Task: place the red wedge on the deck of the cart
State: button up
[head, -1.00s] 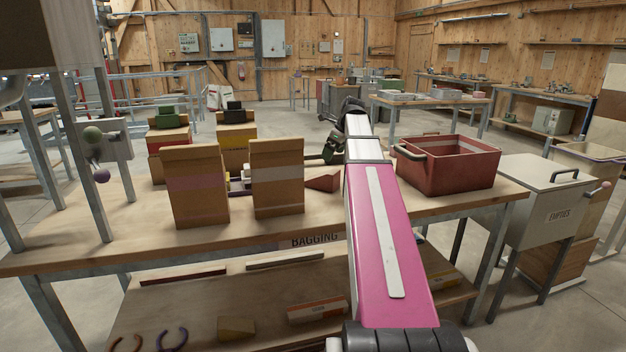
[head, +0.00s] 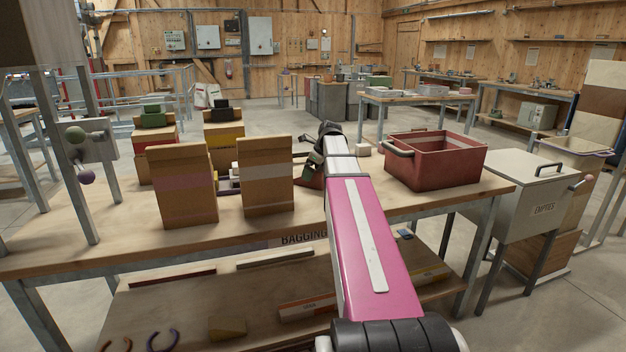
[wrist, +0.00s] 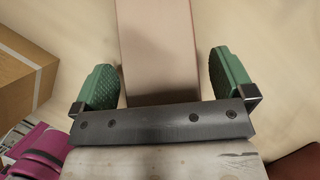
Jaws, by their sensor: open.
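The red wedge (head: 311,182) lies on the bench, right of the tan bags and partly hidden by my arm. In the wrist view the wedge (wrist: 158,50) extends between my two green fingers, with visible gaps at both sides. My gripper (wrist: 166,78) is open around the wedge's near end and is not closed on it. In the head view my gripper (head: 314,163) is small and partly hidden at the wedge. I cannot surely make out the cart; a grey unit (head: 335,103) stands on the far floor.
Two tan bags (head: 182,188) (head: 266,175) stand left of my gripper. A red bin (head: 440,165) sits at the bench's right, with a small white block (head: 363,149) beside it. A white "EMPTIES" box (head: 520,190) stands off the right end. Bare bench lies at the left front.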

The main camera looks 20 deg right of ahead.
jog(key=shift+w+f, duration=0.1)
jog(key=shift+f, duration=0.15)
jog(key=c, duration=1.2)
jog(key=shift+c, duration=0.2)
jog(key=shift+r, duration=0.1)
notch_tip(320, 180, up, 10)
jog(key=shift+f, duration=0.1)
